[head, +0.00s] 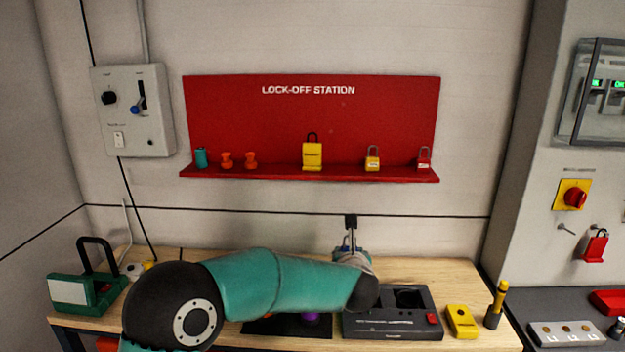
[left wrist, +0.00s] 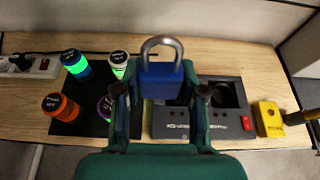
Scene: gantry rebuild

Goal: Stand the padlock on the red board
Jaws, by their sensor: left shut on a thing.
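A blue padlock (left wrist: 163,82) with a silver shackle is in the left wrist view, shackle pointing up in the picture. My left gripper (left wrist: 160,94) is shut on its blue body, one finger on each side. In the head view my left gripper (head: 350,246) is at the back of the bench, below the red board; the padlock is too small and covered there to make out clearly. The red board (head: 311,120), marked LOCK-OFF STATION, hangs on the wall with a red shelf along its bottom (head: 275,173). My right gripper is not in view.
The shelf holds a teal cylinder (head: 201,158), two orange pieces (head: 238,161), a yellow lockout piece (head: 312,156), a yellow padlock (head: 372,160) and a red padlock (head: 424,160). Bare shelf lies between them. A grey device (head: 395,325) and yellow block (head: 461,321) are on the bench.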

